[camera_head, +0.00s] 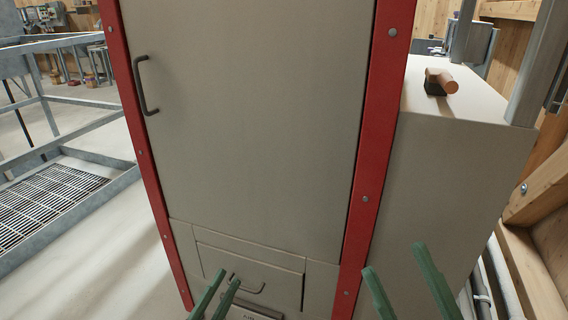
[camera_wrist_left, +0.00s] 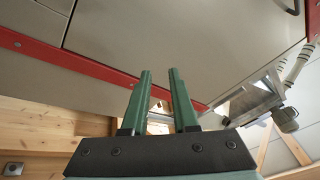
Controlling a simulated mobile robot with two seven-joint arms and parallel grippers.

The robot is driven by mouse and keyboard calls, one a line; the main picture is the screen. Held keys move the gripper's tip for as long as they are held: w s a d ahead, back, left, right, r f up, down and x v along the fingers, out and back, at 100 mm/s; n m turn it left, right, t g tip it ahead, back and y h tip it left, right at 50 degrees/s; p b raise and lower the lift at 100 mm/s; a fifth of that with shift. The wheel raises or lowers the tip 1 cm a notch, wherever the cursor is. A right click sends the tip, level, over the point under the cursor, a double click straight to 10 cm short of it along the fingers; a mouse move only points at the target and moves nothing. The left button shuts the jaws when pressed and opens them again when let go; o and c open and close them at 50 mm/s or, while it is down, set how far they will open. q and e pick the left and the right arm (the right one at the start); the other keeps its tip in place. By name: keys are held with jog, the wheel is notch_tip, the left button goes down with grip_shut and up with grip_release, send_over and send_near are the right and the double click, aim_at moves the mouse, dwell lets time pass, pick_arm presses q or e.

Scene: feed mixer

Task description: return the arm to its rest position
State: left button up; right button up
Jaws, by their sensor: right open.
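My left gripper (camera_head: 228,277) shows at the bottom of the head view as two green fingers in front of the cabinet's lower drawer. In the left wrist view my left gripper (camera_wrist_left: 160,72) has its fingertips apart with nothing between them. My right gripper (camera_head: 393,257) is at the lower right of the head view, its green fingers spread wide and empty. Both grippers appear clear of the cabinet. The arms behind them are out of the head view.
The grey cabinet (camera_head: 255,110) with red posts fills the middle; its door handle (camera_head: 143,86) and drawer handle (camera_head: 247,288) stick out. A brown-handled object (camera_head: 440,82) lies on the side box (camera_head: 455,150). A metal frame with grating (camera_head: 45,200) stands left. Wooden beams (camera_head: 530,270) bound the right.

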pick_arm(q)
jog(key=s+a+r+n+t+h, duration=0.1)
jog(key=s+r+n+h, duration=0.15)
jog(key=s+r, duration=0.5)
jog(key=s+r+n+t+h, duration=0.1)
jog(key=s+r+h, duration=0.3)
jog(key=r, duration=0.7)
jog(key=w+a+f+n+g+y+p, duration=0.3)
jog(key=w+f+n+g+y+p, duration=0.3)
jog(key=y+p, duration=0.95)
pick_arm(e)
jog(key=w+d+f+m+g+h+p, duration=0.4)
jog(key=w+f+m+h, duration=0.3)
jog(key=h, duration=0.4)
pick_arm(q)
jog(key=s+a+f+n+g+h+p, duration=0.1)
jog(key=s+a+f+n+g+p, duration=0.1)
jog(key=s+f+g+p, duration=0.4)
jog(key=s+f+n+p, duration=0.1)
jog(key=s+f+p, duration=0.2)
jog(key=p, duration=0.3)
jog(key=shift+f+g, duration=0.15)
jog(key=shift+g, duration=0.15)
pick_arm(e)
jog(key=s+f+m+g+h, duration=0.2)
jog(key=s+f+m+g, duration=0.1)
jog(key=s+f+g, duration=0.5)
jog(key=shift+s+d+f+g, duration=0.3)
jog(key=shift+s+g, duration=0.1)
jog(key=shift+s, duration=0.3)
